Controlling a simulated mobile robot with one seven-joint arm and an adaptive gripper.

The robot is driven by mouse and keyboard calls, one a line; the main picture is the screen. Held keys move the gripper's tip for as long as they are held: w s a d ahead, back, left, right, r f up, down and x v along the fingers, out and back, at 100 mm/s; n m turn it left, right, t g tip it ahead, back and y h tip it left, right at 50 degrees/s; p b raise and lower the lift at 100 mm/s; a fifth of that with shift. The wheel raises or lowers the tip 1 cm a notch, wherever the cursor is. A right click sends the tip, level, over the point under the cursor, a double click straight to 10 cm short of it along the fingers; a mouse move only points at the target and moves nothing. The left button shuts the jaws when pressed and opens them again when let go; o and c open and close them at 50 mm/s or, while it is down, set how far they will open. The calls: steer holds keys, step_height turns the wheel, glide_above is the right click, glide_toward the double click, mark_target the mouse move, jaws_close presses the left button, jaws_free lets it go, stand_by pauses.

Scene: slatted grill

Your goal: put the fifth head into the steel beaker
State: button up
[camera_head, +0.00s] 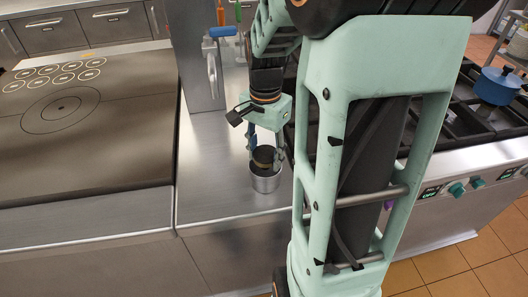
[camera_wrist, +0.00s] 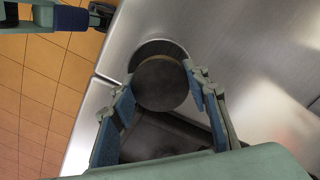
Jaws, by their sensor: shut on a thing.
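The steel beaker (camera_head: 265,182) stands upright on the steel counter, just left of my arm's large green link. My gripper (camera_head: 266,156) points down above it, with its fingertips around a dark round head (camera_head: 263,155). The head is at the beaker's mouth; I cannot tell how far it is inside. In the wrist view my gripper (camera_wrist: 160,95) is shut on the dark disc-shaped head (camera_wrist: 160,84), one blue-padded finger on each side. The beaker's rim (camera_wrist: 158,45) shows as an arc behind the head. The beaker's inside is mostly hidden.
A flat dark cooktop (camera_head: 90,130) with several small ringed discs lies left. A blue pot (camera_head: 497,86) sits on the right-hand burners. Bare counter (camera_head: 210,195) lies left of the beaker.

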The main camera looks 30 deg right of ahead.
mark_target(265, 153)
steer(key=shift+f, duration=0.25)
steer(key=o, duration=1.4)
steer(key=shift+c, duration=0.2)
step_height(265, 153, up, 13)
steer(key=p, duration=0.1)
steer(key=shift+r, duration=0.15)
steer(key=shift+a, duration=0.1)
